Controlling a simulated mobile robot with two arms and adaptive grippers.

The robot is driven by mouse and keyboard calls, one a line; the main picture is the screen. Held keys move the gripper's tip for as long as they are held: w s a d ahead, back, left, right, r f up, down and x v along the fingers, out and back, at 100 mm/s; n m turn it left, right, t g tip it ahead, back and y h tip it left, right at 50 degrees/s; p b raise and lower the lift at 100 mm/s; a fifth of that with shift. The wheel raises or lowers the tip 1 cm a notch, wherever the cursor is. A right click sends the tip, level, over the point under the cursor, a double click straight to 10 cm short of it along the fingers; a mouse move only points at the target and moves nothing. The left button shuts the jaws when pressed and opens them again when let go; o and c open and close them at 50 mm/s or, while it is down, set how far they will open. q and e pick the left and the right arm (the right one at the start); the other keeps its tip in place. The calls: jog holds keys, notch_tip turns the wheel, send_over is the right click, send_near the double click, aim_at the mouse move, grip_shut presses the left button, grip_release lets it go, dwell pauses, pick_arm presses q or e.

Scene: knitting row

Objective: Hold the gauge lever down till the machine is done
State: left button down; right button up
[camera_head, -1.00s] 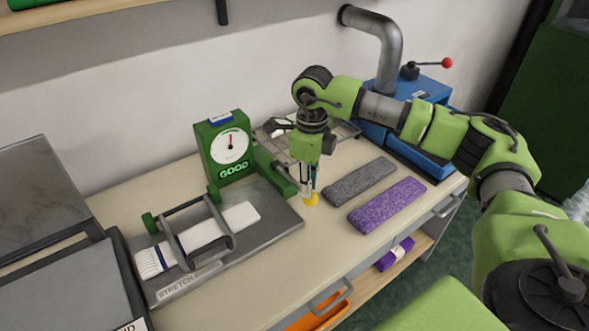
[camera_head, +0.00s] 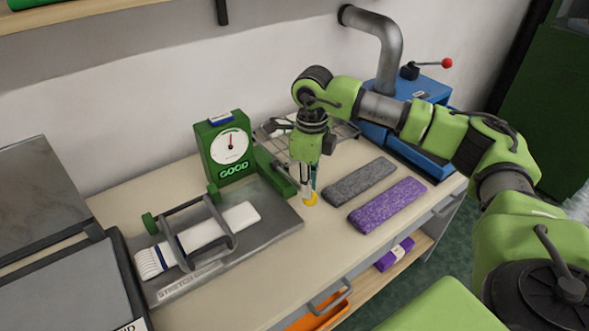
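The green gauge (camera_head: 227,148) stands at the back of the grey stretch bench, with a round white dial and the word GOOD below it. Its needle points about straight up. A white sock-like knit piece (camera_head: 228,223) with blue stripes lies on the bench under a metal frame. My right gripper (camera_head: 309,194) points down at the bench's right end. My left gripper is out of view.
Grey (camera_head: 359,181) and purple (camera_head: 388,205) knit strips lie right of my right gripper. A blue machine (camera_head: 418,108) with a red-knobbed handle stands at the back right. Grey equipment (camera_head: 65,285) borders the bench on the left. A wire tray is partly hidden behind my gripper.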

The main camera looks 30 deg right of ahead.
dwell(0.3)
notch_tip(320, 180, up, 13)
jog(key=p, duration=0.8)
dwell(0.5)
dwell(0.4)
